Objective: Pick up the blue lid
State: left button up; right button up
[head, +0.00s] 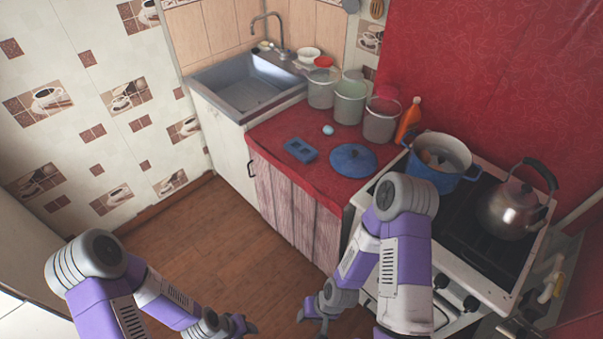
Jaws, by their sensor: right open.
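The blue lid (353,160) lies flat on the red counter (326,186), near its front right part beside the stove. It is round with a dark knob on top. My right gripper (313,322) is low at the bottom of the picture, below and in front of the counter. It is open and empty, well apart from the lid. My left gripper (243,326) is also low, over the floor at the bottom edge. It is small and partly cut off there, so its jaws are unclear.
A blue sponge-like block (300,150) and a small pale egg-shaped object (328,130) lie near the lid. Several buckets (350,104) and an orange bottle (409,118) stand behind. A blue pot (437,165) and a kettle (509,212) stand on the stove (462,237).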

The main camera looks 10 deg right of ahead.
aim_at(349, 160)
jog(key=u, duration=0.35)
jog(key=k, duration=0.5)
jog(key=u, duration=0.45)
jog(key=i, duration=1.6)
jog(key=z, duration=0.9)
